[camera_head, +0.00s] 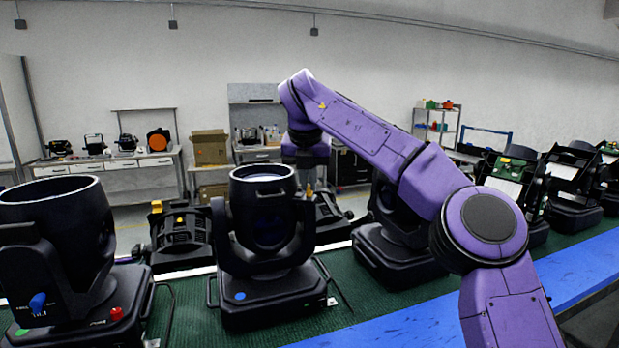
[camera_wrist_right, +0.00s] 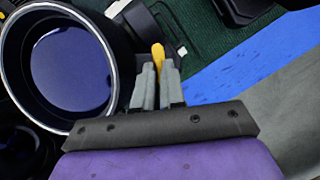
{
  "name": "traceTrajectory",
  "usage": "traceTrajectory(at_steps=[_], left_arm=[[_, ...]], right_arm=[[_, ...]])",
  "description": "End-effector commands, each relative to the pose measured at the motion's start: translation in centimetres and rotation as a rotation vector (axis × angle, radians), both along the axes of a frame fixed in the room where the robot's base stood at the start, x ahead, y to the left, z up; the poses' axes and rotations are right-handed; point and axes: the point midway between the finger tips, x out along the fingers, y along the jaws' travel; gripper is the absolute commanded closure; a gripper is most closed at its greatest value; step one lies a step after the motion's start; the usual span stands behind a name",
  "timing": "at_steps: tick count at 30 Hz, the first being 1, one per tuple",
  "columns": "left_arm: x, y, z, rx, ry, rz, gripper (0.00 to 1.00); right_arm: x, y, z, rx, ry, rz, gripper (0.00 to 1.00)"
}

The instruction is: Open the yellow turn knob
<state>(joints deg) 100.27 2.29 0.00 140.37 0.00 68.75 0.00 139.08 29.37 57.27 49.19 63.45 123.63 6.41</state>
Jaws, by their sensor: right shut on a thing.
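The yellow turn knob (camera_wrist_right: 158,54) sticks out between the fingertips of my right gripper (camera_wrist_right: 157,80) in the wrist view. The gripper's grey fingers are close together and shut on it. In the head view the knob (camera_head: 310,189) shows as a small yellowish spot on the right side of the middle black par can (camera_head: 266,230). My right gripper (camera_head: 308,175) comes down on it from above. The can's round, open top with a dark lens also shows in the wrist view (camera_wrist_right: 70,68). The knob's lower part is hidden by the fingers. My left gripper is not in view.
A larger black can (camera_head: 55,235) with blue and red knobs stands at the left. More black fixtures (camera_head: 400,235) stand to the right on the green surface (camera_head: 190,310). A blue strip (camera_head: 440,320) runs along the front edge. Shelves and cardboard boxes (camera_head: 210,147) are far behind.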

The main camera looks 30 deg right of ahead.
Motion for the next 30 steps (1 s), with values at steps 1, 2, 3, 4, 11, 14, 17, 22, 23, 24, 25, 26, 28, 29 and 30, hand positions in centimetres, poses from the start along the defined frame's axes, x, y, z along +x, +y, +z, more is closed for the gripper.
traceTrajectory(at_steps=[1, 2, 3, 4, 11, 14, 17, 22, 23, 24, 25, 26, 28, 29, 30], left_arm=[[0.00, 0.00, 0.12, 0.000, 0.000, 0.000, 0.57], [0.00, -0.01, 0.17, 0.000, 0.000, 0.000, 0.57], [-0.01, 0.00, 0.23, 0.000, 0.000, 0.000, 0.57], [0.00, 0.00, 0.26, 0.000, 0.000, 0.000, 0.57], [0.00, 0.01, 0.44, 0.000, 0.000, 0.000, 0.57], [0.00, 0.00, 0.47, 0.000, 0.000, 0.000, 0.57], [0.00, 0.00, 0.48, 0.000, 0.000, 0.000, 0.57], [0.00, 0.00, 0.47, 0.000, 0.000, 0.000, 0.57], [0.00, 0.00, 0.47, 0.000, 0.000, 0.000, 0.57], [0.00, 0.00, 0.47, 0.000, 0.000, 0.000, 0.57], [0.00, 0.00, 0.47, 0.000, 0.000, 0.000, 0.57], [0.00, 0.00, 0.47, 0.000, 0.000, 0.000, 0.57], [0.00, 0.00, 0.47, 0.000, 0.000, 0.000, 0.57], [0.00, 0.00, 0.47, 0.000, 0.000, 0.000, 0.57], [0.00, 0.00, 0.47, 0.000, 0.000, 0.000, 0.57]], right_arm=[[0.05, 0.02, -0.25, 0.000, 0.007, -0.026, 1.00], [0.06, 0.00, -0.25, 0.000, 0.007, -0.043, 1.00], [0.06, 0.00, -0.26, 0.000, 0.008, -0.063, 1.00], [0.06, 0.02, -0.27, 0.000, 0.008, -0.077, 1.00], [0.09, 0.03, -0.30, 0.001, 0.007, -0.145, 1.00], [0.08, 0.01, -0.32, 0.002, 0.006, -0.160, 1.00], [0.08, 0.00, -0.34, 0.002, 0.006, -0.167, 1.00], [0.08, -0.01, -0.34, 0.003, 0.007, -0.169, 1.00], [0.07, -0.02, -0.34, 0.002, 0.006, -0.169, 1.00], [0.08, -0.03, -0.34, 0.002, 0.006, -0.169, 1.00], [0.08, -0.03, -0.34, 0.002, 0.006, -0.169, 1.00], [0.08, -0.03, -0.34, 0.002, 0.006, -0.168, 1.00], [0.08, -0.03, -0.34, 0.002, 0.006, -0.168, 0.81], [0.08, -0.03, -0.34, 0.002, 0.006, -0.168, 0.71], [0.08, -0.02, -0.31, 0.003, 0.006, -0.168, 0.65]])
